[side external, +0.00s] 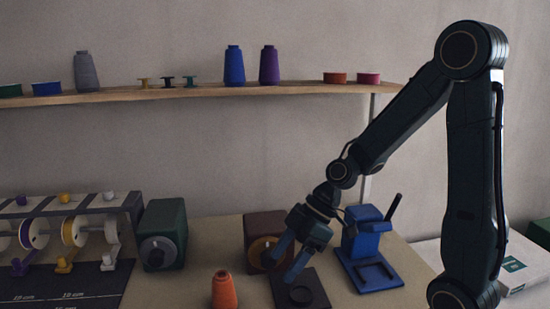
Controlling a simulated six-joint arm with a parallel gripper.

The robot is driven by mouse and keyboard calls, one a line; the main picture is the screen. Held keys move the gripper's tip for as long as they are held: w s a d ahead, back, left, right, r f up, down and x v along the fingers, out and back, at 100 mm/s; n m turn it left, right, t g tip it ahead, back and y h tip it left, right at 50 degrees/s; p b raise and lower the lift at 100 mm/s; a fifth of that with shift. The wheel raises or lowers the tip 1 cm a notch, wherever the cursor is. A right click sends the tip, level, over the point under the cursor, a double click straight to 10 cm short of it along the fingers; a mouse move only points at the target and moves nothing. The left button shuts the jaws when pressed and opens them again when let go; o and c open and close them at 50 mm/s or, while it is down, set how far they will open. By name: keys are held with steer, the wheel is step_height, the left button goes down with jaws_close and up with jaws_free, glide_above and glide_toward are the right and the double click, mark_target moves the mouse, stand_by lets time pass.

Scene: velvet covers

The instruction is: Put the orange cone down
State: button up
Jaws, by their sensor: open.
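The orange cone (224,291) stands upright on the tan table at the bottom middle of the side external view. Its lower end is cut off by the frame edge. My gripper (283,268) is to the right of the cone, tilted down and to the left. Its blue fingers are spread, with nothing seen between them. The fingers are in front of a dark brown box with an orange dial and above a flat black plate. The cone and the fingers are apart.
A black plate with a round recess (313,303) lies below my gripper. A blue stand (372,262) is to the right, a green box (166,235) to the left. A spool rack (70,225) fills the far left. A shelf (205,94) with cones and spools runs above.

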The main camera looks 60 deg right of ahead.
steer(key=w+d+f+t+y, duration=0.1)
steer(key=w+f+t+y, duration=0.1)
steer(key=w+f+y, duration=0.15)
steer(key=t, duration=0.5)
glide_toward(227, 274)
steer(key=shift+s+d+r+y, duration=0.1)
steer(key=shift+s+d+y, duration=0.15)
steer(key=shift+d, duration=0.25)
steer(key=shift+s+d+r+y, duration=0.1)
steer(key=shift+s+d+r, duration=0.05)
steer(key=shift+s+d, duration=0.3)
steer(key=shift+w, duration=0.1)
steer(key=shift+x, duration=4.25)
steer(key=shift+a+f, duration=0.1)
steer(key=shift+f, duration=0.05)
steer(key=shift+x, duration=2.5)
steer(key=shift+f, duration=0.1)
steer(key=shift+c, duration=0.5)
steer(key=c, duration=1.4)
